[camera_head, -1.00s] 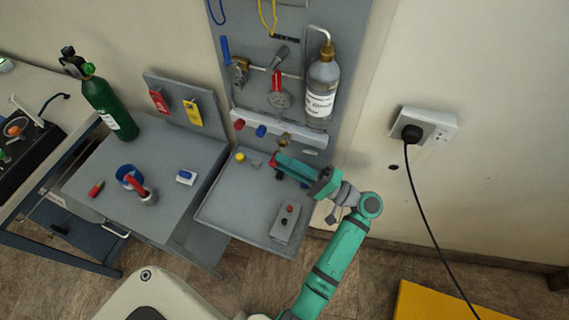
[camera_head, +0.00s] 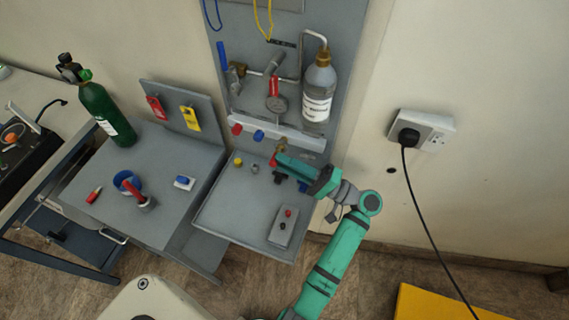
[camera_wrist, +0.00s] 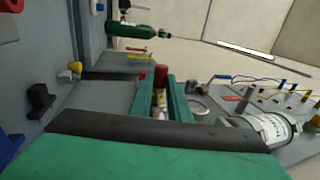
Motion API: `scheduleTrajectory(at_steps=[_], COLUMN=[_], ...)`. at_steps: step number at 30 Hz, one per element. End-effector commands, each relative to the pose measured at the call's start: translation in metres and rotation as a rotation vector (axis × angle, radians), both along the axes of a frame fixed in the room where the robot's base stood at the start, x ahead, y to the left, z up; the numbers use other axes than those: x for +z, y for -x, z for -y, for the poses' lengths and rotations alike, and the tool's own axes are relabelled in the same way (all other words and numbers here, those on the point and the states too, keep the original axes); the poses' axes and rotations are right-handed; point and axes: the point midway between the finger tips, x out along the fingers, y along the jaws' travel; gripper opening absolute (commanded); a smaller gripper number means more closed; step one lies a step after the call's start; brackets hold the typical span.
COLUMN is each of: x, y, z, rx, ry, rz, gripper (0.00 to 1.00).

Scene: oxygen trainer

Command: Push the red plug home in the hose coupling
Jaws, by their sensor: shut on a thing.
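My gripper (camera_head: 277,158) is shut on the red plug (camera_head: 273,160), just in front of the lower panel and above the grey tray. In the wrist view, the red plug (camera_wrist: 160,76) stands up between the two green fingers (camera_wrist: 160,100). A brass part (camera_wrist: 158,97) shows just below the red, also between the fingers. In the head view, a brass fitting (camera_head: 283,145) on the panel, likely the hose coupling, sits right behind the fingertips. I cannot tell whether the plug touches it or how deep it sits.
The grey tray (camera_head: 230,218) holds a yellow knob (camera_head: 238,162), dark parts and a small box with a red button (camera_head: 284,226). A white rail (camera_head: 300,139) with red and blue knobs runs above. A labelled bottle (camera_head: 319,92) hangs upper right. A green cylinder (camera_head: 106,115) stands left.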

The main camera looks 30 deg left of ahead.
Motion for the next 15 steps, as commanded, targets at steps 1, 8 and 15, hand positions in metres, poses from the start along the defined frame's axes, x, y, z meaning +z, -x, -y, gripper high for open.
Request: scheduleTrajectory(at_steps=[1,8,15], x=[0.0003,0.0000,-0.0004], y=[-0.0013,-0.0052,-0.0075], z=[-0.0002,-0.0012,-0.0017], rx=[-0.001,-0.001,-0.002], ry=[0.000,0.000,0.000], rz=[0.001,0.000,-0.001], gripper=[0.00,0.00,0.33])
